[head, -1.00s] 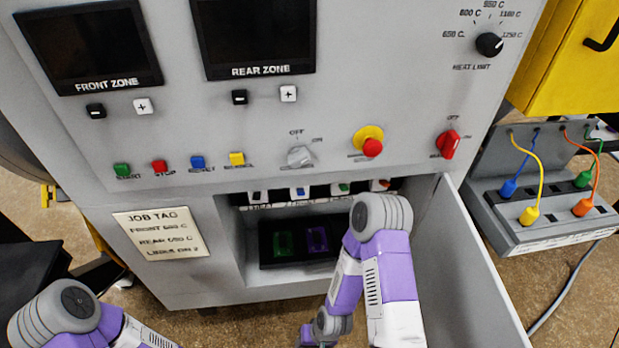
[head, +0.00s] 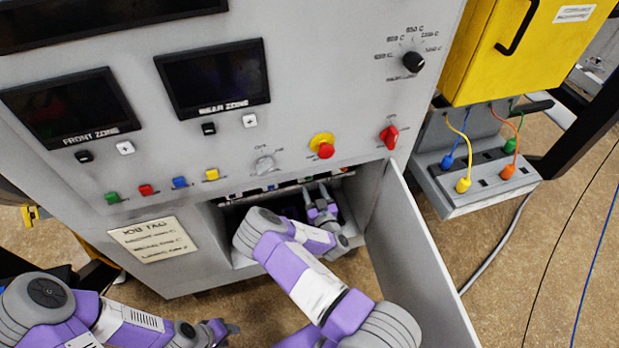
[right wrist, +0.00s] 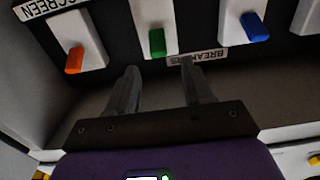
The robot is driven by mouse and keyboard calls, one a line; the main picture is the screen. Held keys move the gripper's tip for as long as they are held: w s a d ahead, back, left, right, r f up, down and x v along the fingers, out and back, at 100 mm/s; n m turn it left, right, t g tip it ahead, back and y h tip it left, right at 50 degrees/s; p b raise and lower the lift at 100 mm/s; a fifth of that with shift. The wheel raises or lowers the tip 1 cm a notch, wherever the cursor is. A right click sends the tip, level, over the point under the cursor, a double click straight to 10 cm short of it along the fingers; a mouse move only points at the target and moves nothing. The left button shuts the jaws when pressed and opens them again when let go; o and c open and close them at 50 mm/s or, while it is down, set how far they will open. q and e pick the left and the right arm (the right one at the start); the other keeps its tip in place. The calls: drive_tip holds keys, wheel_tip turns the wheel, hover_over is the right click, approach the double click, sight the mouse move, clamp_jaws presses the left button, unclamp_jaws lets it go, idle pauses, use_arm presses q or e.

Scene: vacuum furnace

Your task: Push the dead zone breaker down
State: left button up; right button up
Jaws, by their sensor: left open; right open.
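A row of breakers (head: 272,187) sits under the top edge of the open recess in the cabinet. In the right wrist view are an orange-toggle breaker (right wrist: 75,60), a green-toggle breaker (right wrist: 157,42), a blue-toggle breaker (right wrist: 255,27) and part of another at the right edge. I cannot read which is the dead zone one. My right gripper (head: 318,190) is inside the recess, open and empty. In the wrist view its fingertips (right wrist: 160,66) lie just short of the green toggle, one on each side; contact is not visible. My left gripper (head: 228,329) is open, low and away from the cabinet.
The open grey door (head: 425,260) stands right of my right arm. The recess walls and its top edge surround the right gripper closely. Buttons, a yellow-ringed red knob (head: 322,146) and a job tag (head: 153,239) are on the front panel. A cable box (head: 475,180) stands further right.

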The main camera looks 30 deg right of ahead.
sight(309, 179)
drive_tip(key=x, duration=0.5)
drive_tip(key=shift+d, duration=0.1)
clamp_jaws()
